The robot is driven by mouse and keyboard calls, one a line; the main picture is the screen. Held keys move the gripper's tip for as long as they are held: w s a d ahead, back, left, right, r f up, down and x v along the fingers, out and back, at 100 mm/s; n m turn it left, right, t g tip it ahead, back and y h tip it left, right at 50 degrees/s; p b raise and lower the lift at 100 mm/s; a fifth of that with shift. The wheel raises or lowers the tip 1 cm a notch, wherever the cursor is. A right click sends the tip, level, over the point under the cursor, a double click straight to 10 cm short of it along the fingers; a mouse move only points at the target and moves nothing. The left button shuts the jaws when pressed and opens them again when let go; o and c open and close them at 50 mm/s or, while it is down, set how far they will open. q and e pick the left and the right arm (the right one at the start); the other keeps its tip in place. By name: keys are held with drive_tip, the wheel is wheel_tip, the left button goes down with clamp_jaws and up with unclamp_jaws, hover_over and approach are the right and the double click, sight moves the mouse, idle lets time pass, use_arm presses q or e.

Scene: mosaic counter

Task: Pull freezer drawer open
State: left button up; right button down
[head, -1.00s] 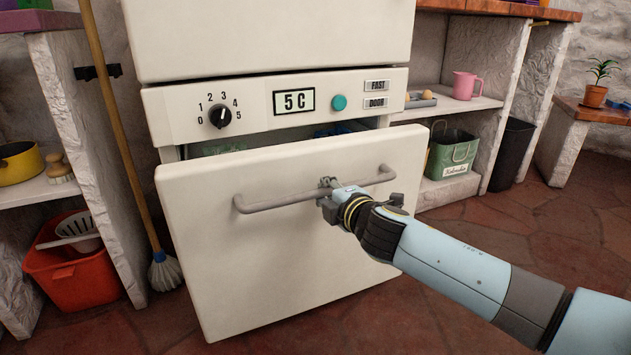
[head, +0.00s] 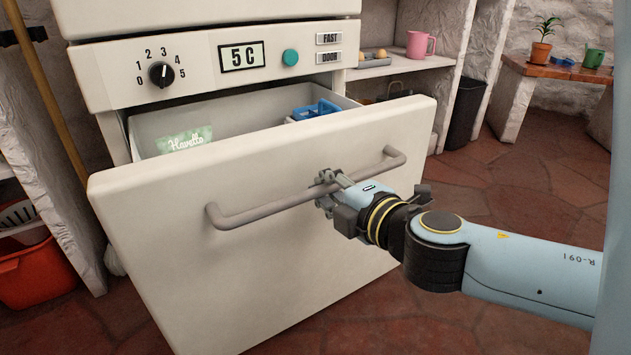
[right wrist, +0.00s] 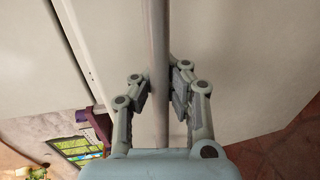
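The white freezer drawer (head: 270,240) stands well open below the control panel, and its inside (head: 235,118) shows over the top of the front. Its grey bar handle (head: 263,211) runs across the front and also shows in the right wrist view (right wrist: 159,40). My right gripper (head: 327,191) is shut on the handle, right of its middle. In the right wrist view, the fingers of the right gripper (right wrist: 160,88) lie on both sides of the bar. My left gripper is not in view.
A green-white packet (head: 185,139) and a blue item (head: 316,110) lie in the drawer. The panel has a dial (head: 161,73) and display (head: 242,56). A red bin (head: 38,272) is at left, shelves at right. Tiled floor is free at right.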

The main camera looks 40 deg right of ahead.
drive_tip(key=shift+s+a+r, duration=0.1)
drive_tip(key=shift+s, duration=0.25)
drive_tip(key=c, duration=2)
unclamp_jaws()
drive_tip(key=o, duration=0.8)
drive_tip(key=shift+c, duration=0.2)
drive_tip(key=shift+s, duration=0.15)
drive_tip(key=v, duration=1.2)
